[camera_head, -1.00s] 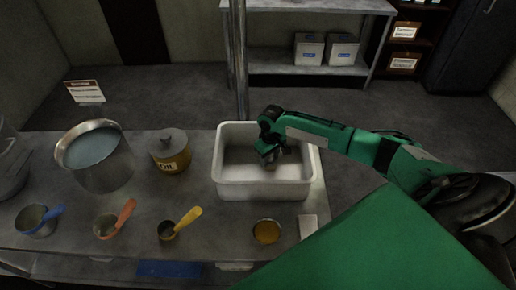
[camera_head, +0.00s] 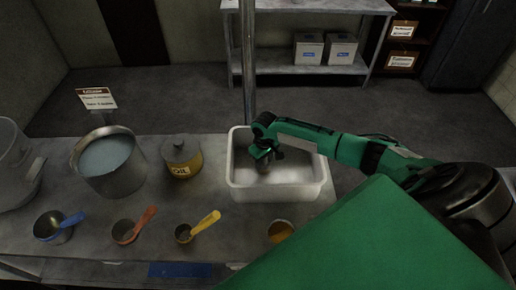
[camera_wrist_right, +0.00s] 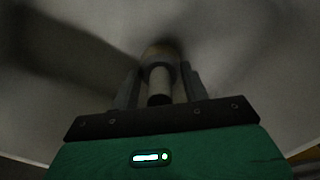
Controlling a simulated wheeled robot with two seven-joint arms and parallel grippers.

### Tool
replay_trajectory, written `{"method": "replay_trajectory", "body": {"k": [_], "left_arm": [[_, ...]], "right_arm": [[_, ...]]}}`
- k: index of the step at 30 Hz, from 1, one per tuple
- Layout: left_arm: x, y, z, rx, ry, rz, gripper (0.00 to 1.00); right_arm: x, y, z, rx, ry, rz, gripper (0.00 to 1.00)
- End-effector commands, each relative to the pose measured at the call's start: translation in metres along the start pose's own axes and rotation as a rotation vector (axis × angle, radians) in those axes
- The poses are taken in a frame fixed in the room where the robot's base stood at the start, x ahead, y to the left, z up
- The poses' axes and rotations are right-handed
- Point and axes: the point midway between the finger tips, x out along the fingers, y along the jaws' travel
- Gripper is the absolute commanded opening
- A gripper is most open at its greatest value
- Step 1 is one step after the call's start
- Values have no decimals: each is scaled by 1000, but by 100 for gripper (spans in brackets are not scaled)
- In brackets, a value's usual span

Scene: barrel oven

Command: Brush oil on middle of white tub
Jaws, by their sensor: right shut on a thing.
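The white tub (camera_head: 240,187) stands on the metal table, right of the middle. My right gripper (camera_head: 264,158) reaches down inside it, near its middle left part. In the right wrist view the gripper (camera_wrist_right: 158,92) is shut on a cylindrical brush handle (camera_wrist_right: 159,84). The brush's far end points at the pale tub floor (camera_wrist_right: 230,60); whether it touches is hard to tell. A small bowl of orange-brown liquid (camera_head: 281,230) sits in front of the tub. My left gripper is out of view.
A steel pot of bluish liquid (camera_head: 108,165) stands left of the oil pot. Scoops with blue (camera_head: 72,219), red (camera_head: 146,217) and yellow (camera_head: 208,221) handles line the front. A metal post (camera_head: 249,70) rises behind the tub.

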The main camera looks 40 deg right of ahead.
Motion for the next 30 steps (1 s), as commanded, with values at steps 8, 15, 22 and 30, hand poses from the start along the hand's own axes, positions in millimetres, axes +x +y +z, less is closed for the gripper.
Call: {"method": "replay_trajectory", "body": {"k": [8, 15, 22, 30], "left_arm": [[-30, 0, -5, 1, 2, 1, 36], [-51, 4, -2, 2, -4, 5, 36], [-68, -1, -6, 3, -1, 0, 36], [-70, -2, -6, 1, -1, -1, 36]], "right_arm": [[-30, 5, -1, 2, 1, 0, 27], [-52, 8, -2, 3, 1, 0, 27], [-71, 11, -3, 4, 1, 0, 27], [-72, 12, -3, 4, 1, 0, 27]]}}
